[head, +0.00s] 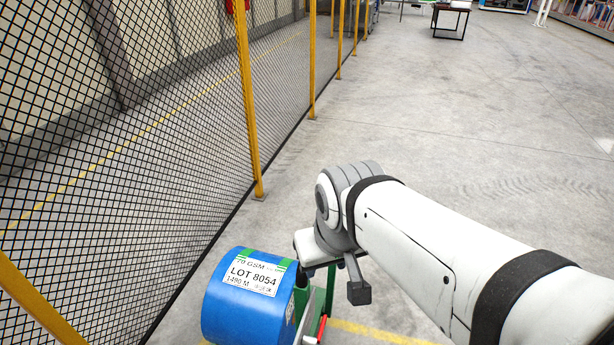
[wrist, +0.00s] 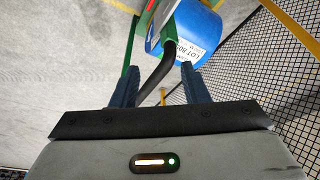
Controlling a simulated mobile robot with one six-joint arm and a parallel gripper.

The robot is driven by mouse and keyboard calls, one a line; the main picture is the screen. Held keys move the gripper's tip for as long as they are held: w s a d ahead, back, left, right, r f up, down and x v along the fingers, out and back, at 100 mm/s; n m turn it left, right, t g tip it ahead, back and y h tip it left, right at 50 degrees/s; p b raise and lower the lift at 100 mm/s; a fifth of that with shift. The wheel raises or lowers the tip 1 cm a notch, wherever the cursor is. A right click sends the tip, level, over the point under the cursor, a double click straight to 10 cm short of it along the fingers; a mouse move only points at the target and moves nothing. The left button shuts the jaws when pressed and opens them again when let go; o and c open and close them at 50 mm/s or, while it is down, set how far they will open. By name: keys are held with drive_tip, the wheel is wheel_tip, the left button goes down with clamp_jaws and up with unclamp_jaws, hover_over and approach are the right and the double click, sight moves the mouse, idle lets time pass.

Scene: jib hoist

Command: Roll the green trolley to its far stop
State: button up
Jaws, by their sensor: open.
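Green framework (head: 330,288) stands just behind and right of a blue roll labelled LOT 8054 (head: 238,310) in the head view; I cannot tell whether it is the trolley. In the wrist view a green bar (wrist: 131,52) and a green piece (wrist: 171,46) show near the roll (wrist: 197,25). A black curved bar (wrist: 156,76) runs from the green piece down between my fingers. My gripper (wrist: 159,69) is open, with a finger on each side of that bar. In the head view my gripper (head: 330,272) is partly hidden by my wrist. No far stop is recognisable.
A black mesh fence with yellow posts (head: 248,110) runs along the left, close to the roll. Yellow floor marking (head: 385,333) shows at the bottom. Open concrete floor (head: 455,110) lies ahead and right. A dark table (head: 452,18) stands far off.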

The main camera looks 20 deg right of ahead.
drive_tip(key=shift+o, duration=0.5)
drive_tip(key=shift+w+d+r, duration=0.1)
drive_tip(key=shift+w+r, duration=0.05)
drive_tip(key=shift+w, duration=0.2)
drive_tip(key=w+d+r+m+g+h+b, duration=0.1)
drive_tip(key=w+d+m+g+b, duration=0.15)
drive_tip(key=w, duration=1.15)
drive_tip(key=w+d+f+m+g+b, duration=0.1)
drive_tip(key=w+d+f+m+b, duration=0.2)
drive_tip(key=w, duration=0.4)
drive_tip(key=w+d+f+m+g+b, duration=0.1)
drive_tip(key=w+d+f, duration=0.25)
drive_tip(key=w, duration=0.45)
drive_tip(key=shift+h, duration=0.4)
drive_tip(key=f, duration=0.2)
drive_tip(key=d+f, duration=0.1)
drive_tip(key=f, duration=0.1)
drive_tip(key=s+f, duration=0.1)
drive_tip(key=f, duration=0.1)
drive_tip(key=shift+d+f+p, duration=0.15)
drive_tip(key=shift+d+p, duration=0.25)
clamp_jaws()
